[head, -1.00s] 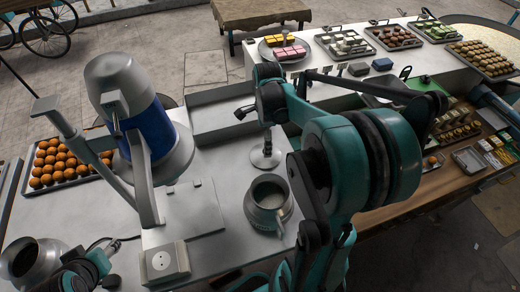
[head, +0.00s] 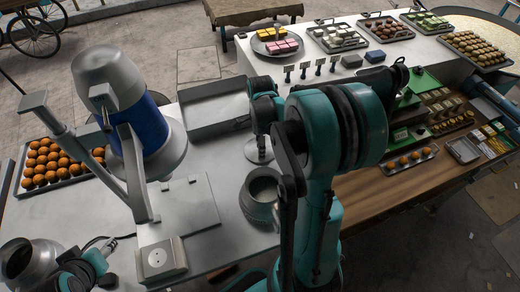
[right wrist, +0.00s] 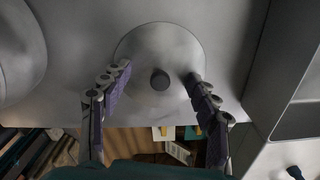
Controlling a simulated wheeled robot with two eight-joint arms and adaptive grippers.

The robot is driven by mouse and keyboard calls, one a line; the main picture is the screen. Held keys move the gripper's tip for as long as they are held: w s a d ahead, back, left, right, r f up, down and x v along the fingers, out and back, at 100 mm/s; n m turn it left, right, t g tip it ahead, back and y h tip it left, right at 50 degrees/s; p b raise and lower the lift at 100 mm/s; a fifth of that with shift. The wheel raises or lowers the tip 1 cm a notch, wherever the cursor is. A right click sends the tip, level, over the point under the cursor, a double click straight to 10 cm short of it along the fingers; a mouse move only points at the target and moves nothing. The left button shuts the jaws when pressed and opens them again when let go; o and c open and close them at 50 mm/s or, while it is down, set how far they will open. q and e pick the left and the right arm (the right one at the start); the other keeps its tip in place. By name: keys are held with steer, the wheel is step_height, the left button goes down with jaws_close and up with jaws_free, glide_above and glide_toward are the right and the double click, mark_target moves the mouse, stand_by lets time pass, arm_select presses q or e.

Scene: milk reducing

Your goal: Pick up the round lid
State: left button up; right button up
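The round lid is a grey metal disc with a small knob. In the right wrist view the lid (right wrist: 160,40) lies flat on the grey counter. In the head view the lid (head: 259,155) shows partly below my right gripper (head: 259,125), whose fingers are largely hidden by my arm. In the right wrist view my right gripper (right wrist: 158,72) is open, with its fingertips over the lid on either side of the knob. My left gripper (head: 88,272) is at the lower left beside a metal pot (head: 28,260); its fingers are not clear.
An open metal pot (head: 262,192) stands just in front of the lid, partly behind my right arm. An empty grey tray (head: 200,125) lies behind and left of the lid. A blue and silver machine (head: 150,125) stands left. Trays of sweets line the back.

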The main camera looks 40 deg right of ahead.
steer(key=shift+s+a+f, duration=0.1)
steer(key=shift+s+a, duration=0.05)
steer(key=shift+s, duration=0.05)
steer(key=c, duration=0.4)
